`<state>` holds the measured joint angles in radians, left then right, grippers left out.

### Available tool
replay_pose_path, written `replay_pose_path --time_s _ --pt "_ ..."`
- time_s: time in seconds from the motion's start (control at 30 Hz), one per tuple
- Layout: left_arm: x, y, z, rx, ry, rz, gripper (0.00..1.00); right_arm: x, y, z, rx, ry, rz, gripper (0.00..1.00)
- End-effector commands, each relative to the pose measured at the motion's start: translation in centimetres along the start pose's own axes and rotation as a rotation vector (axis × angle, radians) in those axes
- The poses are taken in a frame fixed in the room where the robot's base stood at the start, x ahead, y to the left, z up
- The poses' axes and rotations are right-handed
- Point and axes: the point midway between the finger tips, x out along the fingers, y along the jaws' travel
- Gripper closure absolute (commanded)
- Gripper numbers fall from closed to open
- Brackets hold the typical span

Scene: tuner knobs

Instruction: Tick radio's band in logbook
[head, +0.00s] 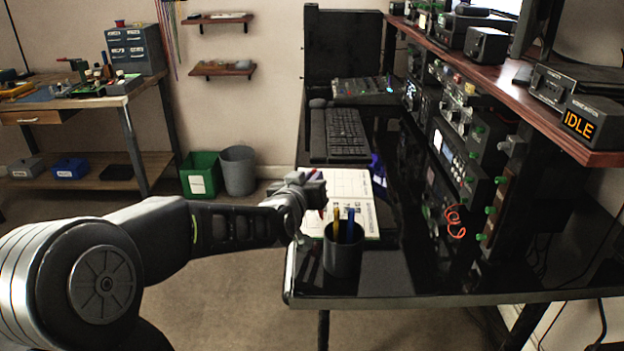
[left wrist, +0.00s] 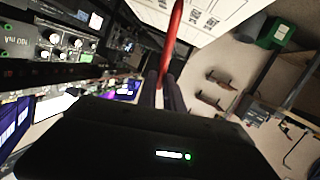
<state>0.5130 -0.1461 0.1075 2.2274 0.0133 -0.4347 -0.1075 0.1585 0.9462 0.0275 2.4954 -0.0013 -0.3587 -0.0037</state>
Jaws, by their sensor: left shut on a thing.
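My left gripper (head: 310,186) is over the near left part of the open logbook (head: 352,184). It is shut on a red pen, which stands out between the fingers in the left wrist view (left wrist: 173,30). The white logbook page with printed boxes also shows there (left wrist: 222,12). In the head view the gripper hides part of the page, and I cannot tell whether the pen touches the paper. The radio gear stands in a rack at the right, with a lit display (head: 443,146). My right gripper is out of view.
A dark pen cup (head: 343,257) with several pens stands just in front of the logbook. A keyboard (head: 338,134) lies behind it. A small box reading IDLE (head: 592,124) sits on the wooden shelf (head: 520,92). The glossy desk's front right is clear.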

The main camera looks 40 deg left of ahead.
Motion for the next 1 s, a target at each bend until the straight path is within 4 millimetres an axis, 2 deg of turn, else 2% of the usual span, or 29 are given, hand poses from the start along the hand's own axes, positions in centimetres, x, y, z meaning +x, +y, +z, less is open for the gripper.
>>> replay_pose_path --time_s 1.0 --pt "-0.51 0.60 0.23 0.000 -0.001 0.001 1.00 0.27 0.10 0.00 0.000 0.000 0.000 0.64"
